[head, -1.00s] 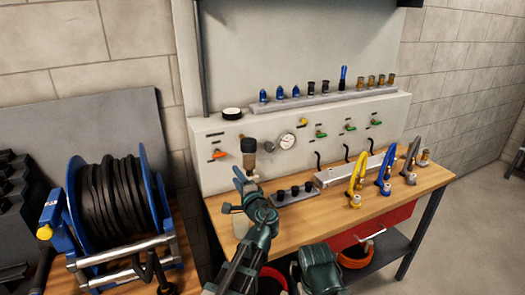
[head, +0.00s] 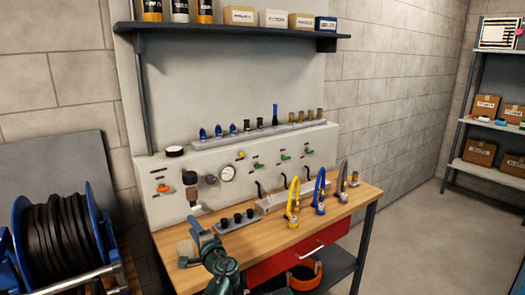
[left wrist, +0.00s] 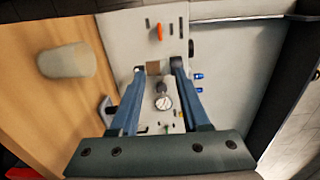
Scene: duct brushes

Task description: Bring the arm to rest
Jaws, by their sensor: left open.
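My left gripper (head: 190,244) is over the left end of the wooden workbench (head: 330,222), in front of the grey panel (head: 165,206). Its two blue fingers are spread in the left wrist view (left wrist: 160,72), with nothing held between them. Through the gap the panel's round gauge (left wrist: 162,102) shows; it also shows in the head view (head: 228,173). My right gripper does not show.
A small rack with black fittings (head: 238,221) lies just right of the gripper. Yellow (head: 292,200) and blue (head: 319,190) curved tools stand farther right. A hose reel (head: 62,240) is at left. A shelf (head: 235,35) hangs above. Open floor (head: 430,240) lies right.

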